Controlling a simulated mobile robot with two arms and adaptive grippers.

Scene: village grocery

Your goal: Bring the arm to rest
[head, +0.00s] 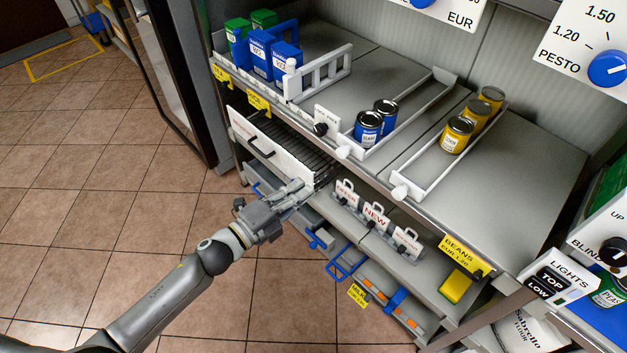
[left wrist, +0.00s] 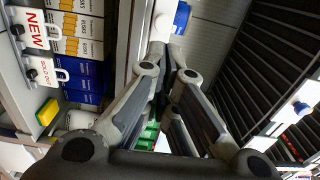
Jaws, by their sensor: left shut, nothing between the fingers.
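My left arm reaches in from the lower left in the head view. Its gripper (head: 298,190) is in front of the shelf unit, close to the right end of a white drawer front (head: 268,150). I cannot tell whether it touches the drawer. In the left wrist view the fingers of my left gripper (left wrist: 165,78) come together at the tips, with nothing held between them. My right gripper is not in view.
The grey shelf (head: 540,170) carries blue cans (head: 368,128), yellow cans (head: 457,134) and blue boxes (head: 260,55). White hanging signs (head: 375,215) and blue handles (head: 342,270) line the lower shelves. The tiled floor (head: 110,210) at left is clear.

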